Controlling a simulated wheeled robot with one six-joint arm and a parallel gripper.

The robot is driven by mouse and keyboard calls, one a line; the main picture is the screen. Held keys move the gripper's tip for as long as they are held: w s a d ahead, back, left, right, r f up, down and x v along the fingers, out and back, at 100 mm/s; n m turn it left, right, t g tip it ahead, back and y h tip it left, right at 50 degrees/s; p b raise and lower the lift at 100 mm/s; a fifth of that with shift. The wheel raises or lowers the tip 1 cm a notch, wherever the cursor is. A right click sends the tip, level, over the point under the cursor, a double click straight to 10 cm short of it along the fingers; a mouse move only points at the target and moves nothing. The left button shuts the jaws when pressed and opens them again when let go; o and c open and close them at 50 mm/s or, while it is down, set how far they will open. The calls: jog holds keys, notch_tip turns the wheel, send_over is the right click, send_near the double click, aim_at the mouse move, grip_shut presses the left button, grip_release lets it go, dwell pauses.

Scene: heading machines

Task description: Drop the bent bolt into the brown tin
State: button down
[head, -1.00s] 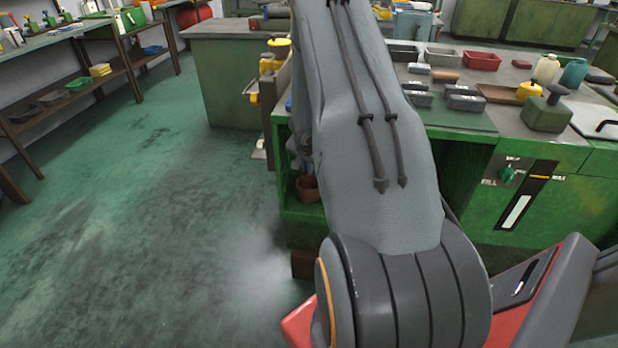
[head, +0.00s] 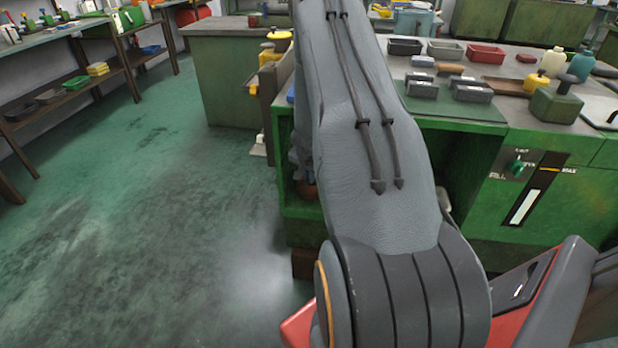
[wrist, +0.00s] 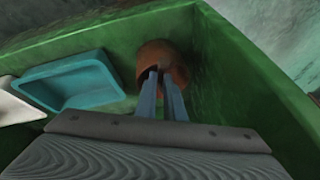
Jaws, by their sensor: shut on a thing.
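The brown tin (wrist: 178,58) stands in a corner of the green bench compartment in the wrist view. In the head view, part of the brown tin (head: 308,190) shows on the low shelf beside my arm. My gripper (wrist: 158,76) reaches over the tin, with its narrow grey fingers close together and their tips at the tin's mouth. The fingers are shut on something. The bent bolt itself is not visible, hidden at the fingertips.
A turquoise tray (wrist: 72,82) lies left of the tin, with a pale object (wrist: 14,106) beside it. Green walls (wrist: 236,70) close in on the tin. The bench top (head: 520,103) holds several trays, blocks and bottles. The floor at left (head: 150,220) is clear.

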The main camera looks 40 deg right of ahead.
jog(key=shift+f+b, duration=0.4)
jog(key=shift+b, duration=0.15)
